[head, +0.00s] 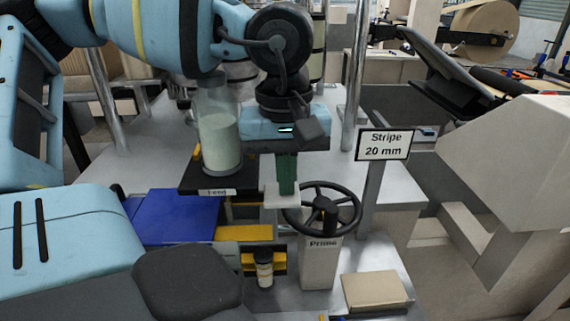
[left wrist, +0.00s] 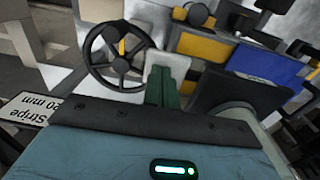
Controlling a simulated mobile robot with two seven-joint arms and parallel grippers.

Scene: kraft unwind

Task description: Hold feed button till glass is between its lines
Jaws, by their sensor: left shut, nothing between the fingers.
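The glass (head: 220,144) is a clear upright cylinder on a black stand in the head view, with pale green liquid over roughly its lower half. I cannot make out its lines. A "Feed" label (head: 217,192) is on the stand's front edge. My left gripper (head: 287,190) points down to the right of the glass, its green fingers shut and empty. The fingers overlap a pale plate (head: 271,201); I cannot tell whether they touch it. The fingers also show against this plate in the left wrist view (left wrist: 160,88). No feed button is clearly visible. My right gripper is out of view.
A black handwheel (head: 322,208) on a "Prime" post stands just right of the fingers. A "Stripe 20 mm" sign (head: 384,145) is further right. A blue block (head: 176,218), a yellow block (head: 243,233) and a small jar (head: 264,268) sit in front.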

